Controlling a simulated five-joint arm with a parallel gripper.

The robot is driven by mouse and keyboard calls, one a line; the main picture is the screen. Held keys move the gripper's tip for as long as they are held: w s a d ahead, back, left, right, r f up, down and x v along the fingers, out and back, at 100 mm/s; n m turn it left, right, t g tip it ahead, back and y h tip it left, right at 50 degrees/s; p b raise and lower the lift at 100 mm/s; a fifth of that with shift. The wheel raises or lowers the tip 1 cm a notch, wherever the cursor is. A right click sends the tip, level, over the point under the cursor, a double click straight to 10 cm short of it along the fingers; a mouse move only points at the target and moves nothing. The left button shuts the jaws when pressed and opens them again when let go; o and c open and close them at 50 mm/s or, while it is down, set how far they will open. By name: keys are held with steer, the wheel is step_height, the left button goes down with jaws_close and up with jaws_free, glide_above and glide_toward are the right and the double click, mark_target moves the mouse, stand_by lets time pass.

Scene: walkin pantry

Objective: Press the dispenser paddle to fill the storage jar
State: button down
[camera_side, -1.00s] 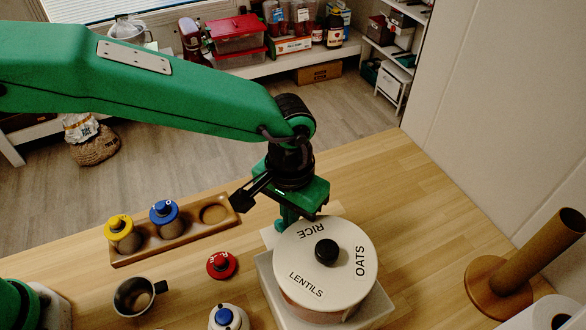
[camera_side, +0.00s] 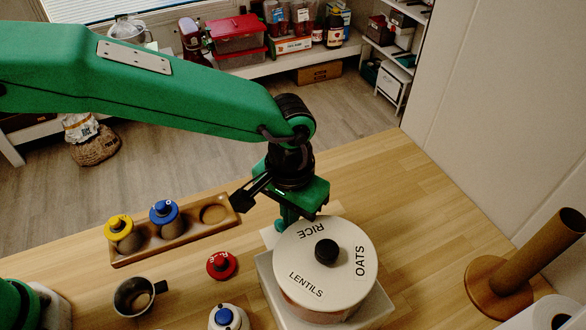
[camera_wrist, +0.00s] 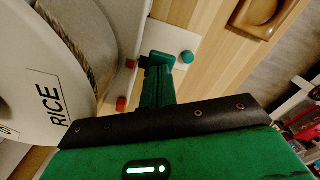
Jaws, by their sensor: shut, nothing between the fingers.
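The dispenser is a round drum with a white lid (camera_side: 340,270) marked RICE, OATS and LENTILS, on a pale base (camera_side: 268,285). My gripper (camera_side: 286,222) is shut and empty, low at the drum's back left side, partly hidden by the lid. A teal round knob (camera_wrist: 187,57) and small red parts (camera_wrist: 121,103) show near the fingers. I cannot make out the paddle or whether I touch it. No jar is visible under the drum.
A wooden tray (camera_side: 180,246) holds a yellow-lidded jar (camera_side: 122,235) and a blue-lidded jar (camera_side: 165,217); its right hollow is empty. A brown post (camera_side: 535,250) stands right.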

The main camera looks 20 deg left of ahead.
steer(key=shift+s+a+f, duration=0.15)
steer(key=shift+f, duration=0.05)
steer(key=shift+r, duration=1.75)
